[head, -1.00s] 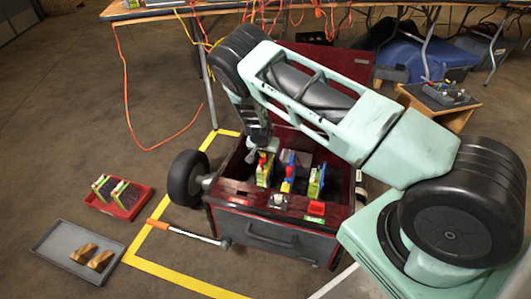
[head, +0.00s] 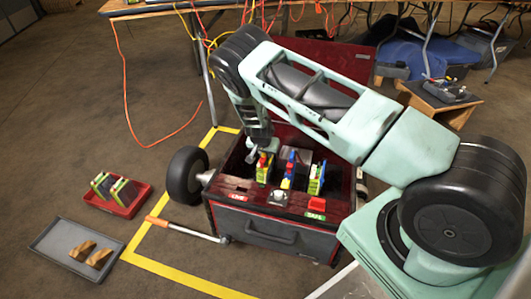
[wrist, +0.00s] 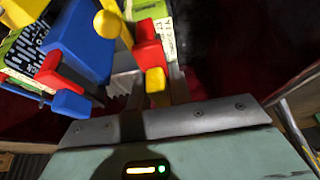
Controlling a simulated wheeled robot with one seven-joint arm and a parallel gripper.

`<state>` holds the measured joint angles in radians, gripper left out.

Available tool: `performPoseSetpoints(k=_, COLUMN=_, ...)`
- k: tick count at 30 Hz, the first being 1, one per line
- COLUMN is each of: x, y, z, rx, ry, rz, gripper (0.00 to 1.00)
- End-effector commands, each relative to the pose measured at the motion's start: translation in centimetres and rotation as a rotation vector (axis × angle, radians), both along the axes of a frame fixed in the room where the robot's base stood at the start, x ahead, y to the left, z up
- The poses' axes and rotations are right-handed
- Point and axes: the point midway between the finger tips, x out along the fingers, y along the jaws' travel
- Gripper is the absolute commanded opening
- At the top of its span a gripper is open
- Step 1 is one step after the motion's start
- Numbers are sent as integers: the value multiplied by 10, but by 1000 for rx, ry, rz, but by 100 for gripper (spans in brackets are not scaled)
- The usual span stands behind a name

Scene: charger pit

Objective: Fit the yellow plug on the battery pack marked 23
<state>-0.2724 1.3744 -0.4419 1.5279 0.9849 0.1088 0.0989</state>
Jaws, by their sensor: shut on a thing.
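My gripper (head: 252,155) reaches down into the open dark red cart, beside the left-most battery pack (head: 262,175). In the wrist view my gripper (wrist: 152,92) is shut on the yellow plug (wrist: 156,82), whose yellow end shows between the fingers. A red block (wrist: 148,55) lies just beyond it, close against a green pack with a white label (wrist: 164,38). The writing on that label is too small to read, so I cannot tell which pack is 23. Whether the plug is seated is hidden.
Another pack with blue and red parts (head: 287,175) and a green one (head: 316,180) stand to the right in the cart. A red button (head: 317,203) is on its front edge. A red tray (head: 125,208) and a grey tray (head: 50,240) lie on the floor at left.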

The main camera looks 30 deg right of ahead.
Motion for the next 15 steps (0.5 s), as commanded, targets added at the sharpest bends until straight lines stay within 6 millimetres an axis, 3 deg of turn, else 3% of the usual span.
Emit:
performPoseSetpoints(k=3, x=0, y=0, z=-3, rx=0, ry=0, rz=0, gripper=0)
performPoseSetpoints(k=4, x=0, y=0, z=-2, rx=0, ry=0, rz=0, gripper=29)
performPoseSetpoints(k=6, x=0, y=0, z=-2, rx=0, ry=0, rz=0, gripper=46)
performPoseSetpoints(k=15, x=-1, y=-1, z=-3, rx=-1, ry=3, rz=-1, gripper=46)
